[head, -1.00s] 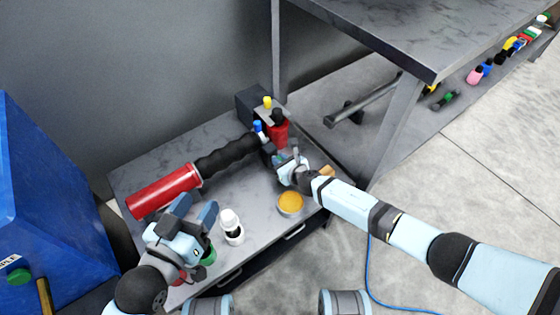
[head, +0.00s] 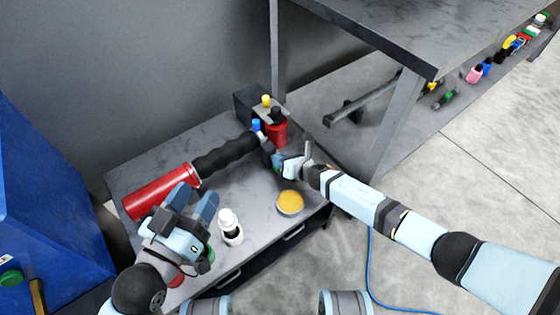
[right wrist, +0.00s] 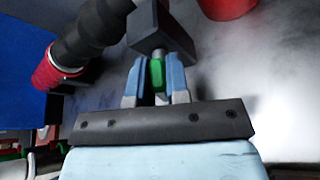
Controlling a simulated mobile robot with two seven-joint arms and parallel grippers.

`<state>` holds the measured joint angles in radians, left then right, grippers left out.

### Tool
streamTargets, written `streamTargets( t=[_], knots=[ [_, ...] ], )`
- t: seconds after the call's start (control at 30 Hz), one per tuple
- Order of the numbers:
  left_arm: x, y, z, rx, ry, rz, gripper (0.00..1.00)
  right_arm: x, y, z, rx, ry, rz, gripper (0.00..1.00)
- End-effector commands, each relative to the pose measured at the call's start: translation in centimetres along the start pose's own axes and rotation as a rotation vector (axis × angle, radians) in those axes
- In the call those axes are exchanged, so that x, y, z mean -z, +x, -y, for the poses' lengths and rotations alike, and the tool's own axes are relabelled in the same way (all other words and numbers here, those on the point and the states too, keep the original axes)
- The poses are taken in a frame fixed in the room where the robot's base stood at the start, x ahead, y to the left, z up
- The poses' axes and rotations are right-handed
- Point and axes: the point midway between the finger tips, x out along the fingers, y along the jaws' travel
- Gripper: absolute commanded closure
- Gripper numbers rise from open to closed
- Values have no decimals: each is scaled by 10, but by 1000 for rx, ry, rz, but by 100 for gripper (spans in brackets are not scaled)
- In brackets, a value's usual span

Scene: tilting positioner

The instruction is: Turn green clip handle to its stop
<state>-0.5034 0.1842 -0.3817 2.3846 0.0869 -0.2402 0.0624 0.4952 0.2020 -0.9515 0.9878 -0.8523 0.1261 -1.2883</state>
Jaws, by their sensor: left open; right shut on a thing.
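In the right wrist view, the green clip handle (right wrist: 157,75) stands upright between the two pale fingers of my right gripper (right wrist: 158,84), which is shut on it. A dark block (right wrist: 160,30) sits just beyond the handle. In the head view my right gripper (head: 281,164) is beside the dark end of the black ribbed hose; the handle is mostly hidden there. My left gripper (head: 195,196) is open and empty, with its fingers above the near left part of the bench, close to the red cylinder.
The red cylinder (head: 160,190) with the black ribbed hose (head: 228,156) lies across the grey bench (head: 262,222). A white bottle (head: 230,226) and an orange-topped round tin (head: 289,202) stand in front. A red container (head: 276,132) stands behind. A blue cabinet (head: 45,210) is at left.

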Motion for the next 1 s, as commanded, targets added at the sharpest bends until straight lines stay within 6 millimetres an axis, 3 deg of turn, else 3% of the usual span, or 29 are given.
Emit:
streamTargets(
  t=[0.47, 0.83, 0.87, 0.9, 0.97, 1.0],
  knots=[
    [18, 1, -10, -38, -11, -88, 47, 2, 0, 2, -60, 144, -2, 100],
    [17, 2, -10, -36, -15, -88, 47, 2, 0, 2, -61, 147, -3, 100],
    [17, 2, -10, -36, -15, -88, 47, 2, 0, 2, -61, 147, -3, 79],
    [17, 2, -10, -36, -15, -87, 47, 2, 0, 2, -61, 147, -3, 70],
    [16, 2, -10, -36, -15, -85, 47, 2, 0, 2, -61, 147, -2, 58],
    [16, 2, -10, -35, -15, -85, 47, 2, 0, 2, -61, 147, -2, 58]
  ],
)
